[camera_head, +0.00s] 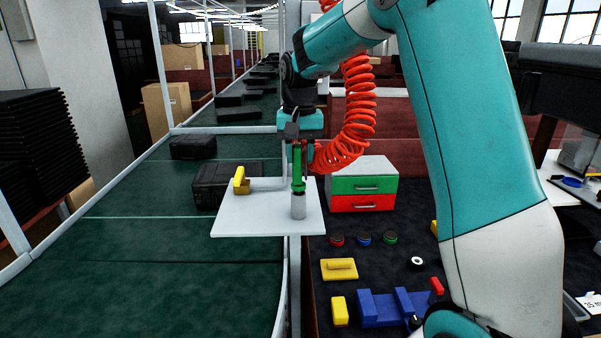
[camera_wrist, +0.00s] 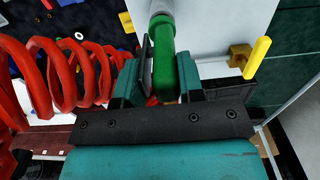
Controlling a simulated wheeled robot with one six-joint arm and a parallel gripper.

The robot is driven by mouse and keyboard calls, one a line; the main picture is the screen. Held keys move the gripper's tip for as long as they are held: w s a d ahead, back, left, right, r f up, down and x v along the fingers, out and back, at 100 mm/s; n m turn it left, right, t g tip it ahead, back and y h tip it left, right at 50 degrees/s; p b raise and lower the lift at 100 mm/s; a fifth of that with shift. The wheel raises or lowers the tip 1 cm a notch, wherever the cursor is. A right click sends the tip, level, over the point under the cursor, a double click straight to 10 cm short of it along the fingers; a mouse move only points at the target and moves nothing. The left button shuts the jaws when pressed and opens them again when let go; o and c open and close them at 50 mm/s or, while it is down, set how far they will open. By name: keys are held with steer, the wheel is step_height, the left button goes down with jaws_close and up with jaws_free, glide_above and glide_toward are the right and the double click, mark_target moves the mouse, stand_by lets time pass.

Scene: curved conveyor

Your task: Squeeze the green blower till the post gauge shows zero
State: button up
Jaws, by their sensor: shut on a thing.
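The green blower (camera_head: 298,172) stands upright at a light grey cylinder (camera_head: 298,207) on a white plate (camera_head: 262,222). My gripper (camera_head: 297,148) is above the plate, shut on the blower from its upper part. In the wrist view the blower (camera_wrist: 164,48) lies between my two fingers (camera_wrist: 166,80), with the grey cylinder beyond it. I cannot make out a gauge dial or reading in either view. A yellow-handled piece (camera_head: 241,181) stands on the left of the plate, apart from my gripper, and it also shows in the wrist view (camera_wrist: 256,57).
A green conveyor (camera_head: 180,260) with black cases (camera_head: 212,188) runs on the left. A red and green drawer unit (camera_head: 362,185) stands behind right. Several coloured buttons, yellow blocks and a blue fixture (camera_head: 385,310) lie on the dark table. A red coiled hose (camera_head: 350,120) hangs beside my gripper.

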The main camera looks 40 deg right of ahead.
steer(key=shift+r+p, duration=3.05)
steer(key=shift+r, duration=0.6)
steer(key=shift+a, duration=0.1)
